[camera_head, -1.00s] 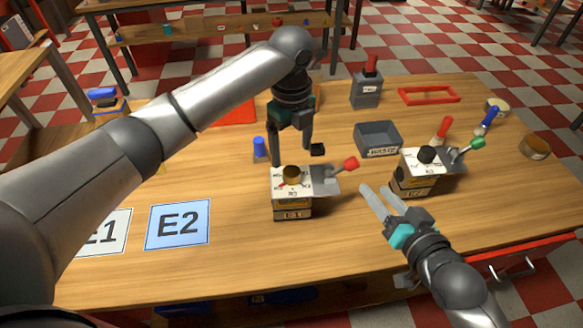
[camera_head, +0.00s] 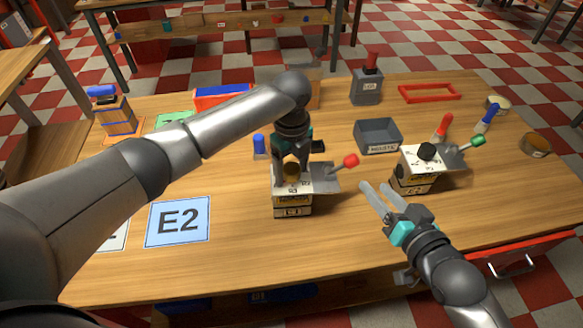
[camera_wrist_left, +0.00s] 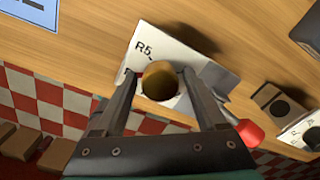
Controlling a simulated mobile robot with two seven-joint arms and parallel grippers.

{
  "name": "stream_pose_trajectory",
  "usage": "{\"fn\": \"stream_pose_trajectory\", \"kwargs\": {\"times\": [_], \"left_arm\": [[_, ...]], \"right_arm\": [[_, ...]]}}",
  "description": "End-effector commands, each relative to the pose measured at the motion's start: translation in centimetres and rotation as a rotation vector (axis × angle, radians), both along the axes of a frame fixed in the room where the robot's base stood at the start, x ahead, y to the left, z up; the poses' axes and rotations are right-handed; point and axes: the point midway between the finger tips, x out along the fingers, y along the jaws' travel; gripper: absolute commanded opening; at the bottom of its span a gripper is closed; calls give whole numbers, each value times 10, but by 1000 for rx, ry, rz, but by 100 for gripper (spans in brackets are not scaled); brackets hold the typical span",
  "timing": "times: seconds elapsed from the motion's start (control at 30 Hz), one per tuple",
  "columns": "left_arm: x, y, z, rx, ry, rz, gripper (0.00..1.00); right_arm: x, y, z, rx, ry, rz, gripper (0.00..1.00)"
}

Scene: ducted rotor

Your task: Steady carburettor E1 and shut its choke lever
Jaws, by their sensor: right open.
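Carburettor E1 (camera_head: 292,205) is a pale block with a brass cap on top, near the middle of the table. Its lever with a red knob (camera_head: 351,160) sticks up to the right from a grey plate. My left gripper (camera_head: 291,172) is over E1 with its fingers pointing down. In the left wrist view its fingers stand on either side of the brass cap (camera_wrist_left: 160,82), with a small gap visible; contact is hard to tell. The red knob (camera_wrist_left: 249,132) also shows there, partly behind the gripper. My right gripper (camera_head: 375,194) is open and empty, to the right of E1.
A second carburettor, E2 (camera_head: 412,180), with a green-knobbed lever stands to the right. A grey bin (camera_head: 377,137) is behind E1. A blue E2 card (camera_head: 178,221) lies at left. The table front between the card and my right arm is clear.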

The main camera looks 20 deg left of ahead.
Motion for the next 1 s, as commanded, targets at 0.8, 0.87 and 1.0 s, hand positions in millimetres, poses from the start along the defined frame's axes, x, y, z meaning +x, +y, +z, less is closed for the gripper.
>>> {"fn": "stream_pose_trajectory", "kwargs": {"times": [0.8, 0.87, 1.0], "left_arm": [[0, 0, 1, 1, -1, 0, 0], [0, 0, 1, 1, -1, 0, 0], [0, 0, 1, 1, -1, 0, 0]], "right_arm": [[0, 0, 0, 0, 0, 0, 50], [0, 0, 0, 0, 0, 0, 50], [0, 0, 0, 0, 0, 0, 50]]}}
